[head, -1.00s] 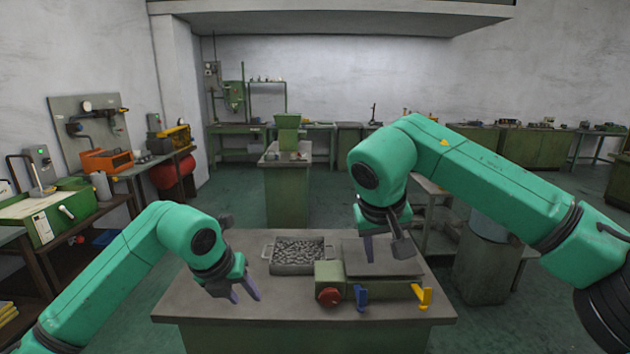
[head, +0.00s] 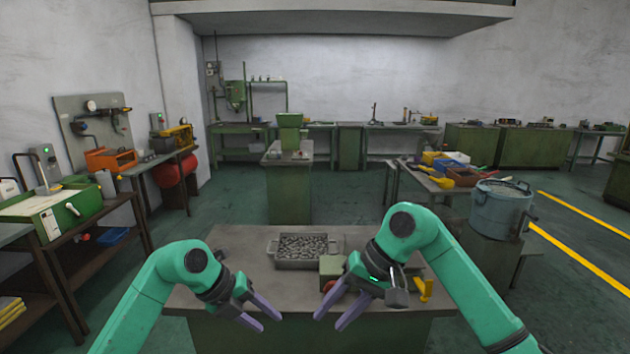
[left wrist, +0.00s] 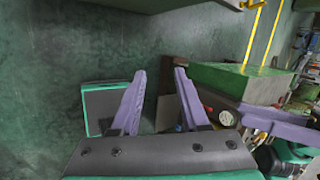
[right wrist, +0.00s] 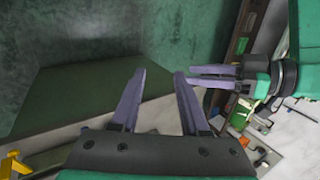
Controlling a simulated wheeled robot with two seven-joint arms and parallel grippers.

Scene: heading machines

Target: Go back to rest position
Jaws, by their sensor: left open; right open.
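My left gripper (head: 272,314) is in front of the workbench's near edge in the head view, its purple fingers apart and empty. Its fingers also show spread in the left wrist view (left wrist: 155,105). My right gripper (head: 328,322) is close to its right, fingers apart and empty, pointing toward the left gripper without visible contact. Its open fingers show in the right wrist view (right wrist: 158,100), with the left gripper's fingers beyond them. My right gripper and arm hide much of the green machine (head: 331,265) on the bench.
The grey workbench (head: 235,240) holds a metal tray (head: 300,265) of small metal parts. A yellow lever (head: 425,289) stands right of my right gripper. A blue-grey drum (head: 500,208) and a side table with bins (head: 450,160) are at right.

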